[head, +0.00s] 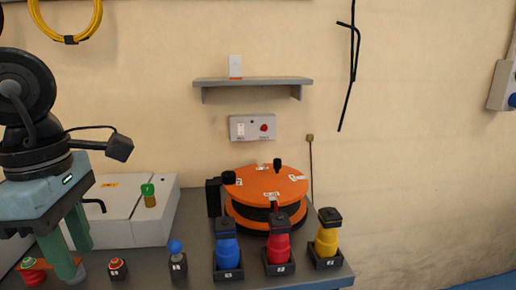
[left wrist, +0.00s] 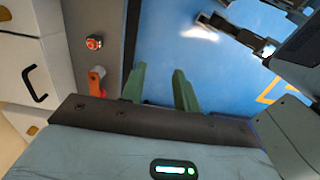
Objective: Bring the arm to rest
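My left gripper (head: 80,258) is at the left of the head view, pointing down near the bench's front left corner. In the left wrist view its two green fingers (left wrist: 158,72) stand apart with nothing between them, over the bench edge and blue floor. An orange-red part (head: 33,270) lies close to the fingers on the left; it also shows in the left wrist view (left wrist: 97,82). My right gripper is not clearly seen in either view.
On the grey bench (head: 200,205) stand blue (head: 227,250), red (head: 278,245) and yellow (head: 327,238) tools in black holders, a blue-knobbed piece (head: 176,250) and a red button (head: 117,266). A white cabinet (head: 125,215) is behind the gripper. A shelf (head: 255,81) is above.

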